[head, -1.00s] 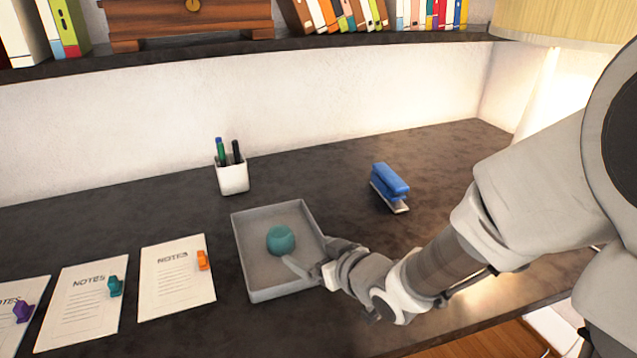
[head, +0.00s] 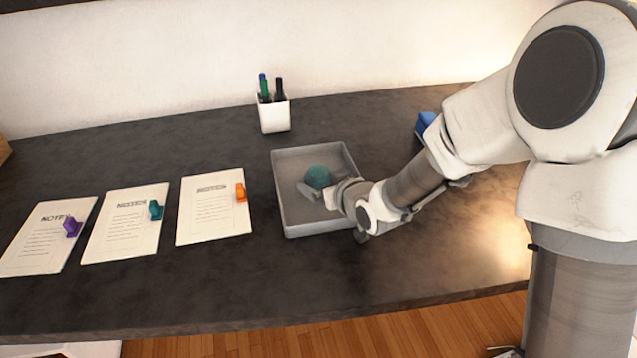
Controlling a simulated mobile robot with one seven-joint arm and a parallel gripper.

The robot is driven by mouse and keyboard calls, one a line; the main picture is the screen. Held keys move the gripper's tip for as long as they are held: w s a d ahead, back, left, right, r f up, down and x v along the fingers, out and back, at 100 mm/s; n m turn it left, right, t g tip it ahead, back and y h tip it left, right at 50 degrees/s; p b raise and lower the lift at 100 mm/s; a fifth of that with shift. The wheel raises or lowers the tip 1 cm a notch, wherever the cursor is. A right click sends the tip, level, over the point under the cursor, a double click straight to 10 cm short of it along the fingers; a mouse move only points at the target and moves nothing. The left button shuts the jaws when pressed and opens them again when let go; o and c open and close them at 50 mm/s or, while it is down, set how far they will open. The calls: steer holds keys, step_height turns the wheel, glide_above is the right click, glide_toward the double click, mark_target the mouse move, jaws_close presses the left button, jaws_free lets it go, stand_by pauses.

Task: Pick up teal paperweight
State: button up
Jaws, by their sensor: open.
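The teal paperweight (head: 318,176) is a rounded lump lying inside the grey square tray (head: 290,213) on the dark desk. My gripper (head: 318,190) reaches into the tray from the right, with its fingers low beside the near side of the paperweight. It is open. The wrist hides part of the tray's right side, and I cannot tell whether a finger touches the paperweight.
A white pen cup (head: 274,117) stands behind the tray. A blue stapler (head: 425,124) is partly hidden behind my arm. Three notes sheets (head: 212,212) with purple, teal and orange clips lie to the left. The front of the desk is clear.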

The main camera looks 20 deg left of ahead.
steer(key=shift+w+a+f, duration=0.1)
steer(key=shift+w+a, duration=0.05)
steer(key=c, duration=1.6)
steer(key=shift+r, duration=0.25)
